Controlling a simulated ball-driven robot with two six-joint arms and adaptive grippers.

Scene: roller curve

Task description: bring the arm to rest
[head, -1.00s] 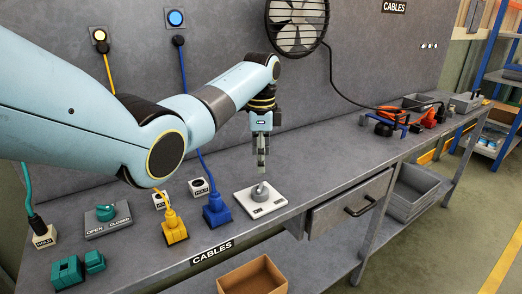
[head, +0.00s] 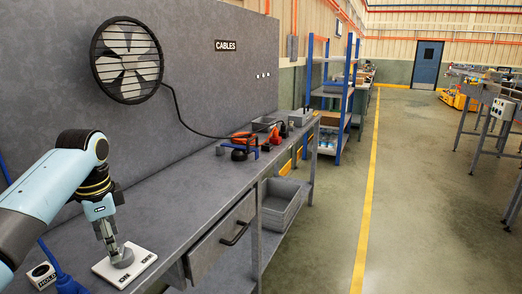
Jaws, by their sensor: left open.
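My left arm comes in from the left, and my left gripper (head: 113,249) points down over the workbench. It is open, with its fingertips close to the grey rotary knob (head: 122,260) on the white ON/OFF plate (head: 138,256). I cannot tell whether the fingers touch the knob. The gripper hides part of the plate and knob. My right gripper is not in view.
The grey workbench (head: 180,205) runs away to the right, with a drawer (head: 222,245) in front. A fan (head: 126,61) hangs behind.

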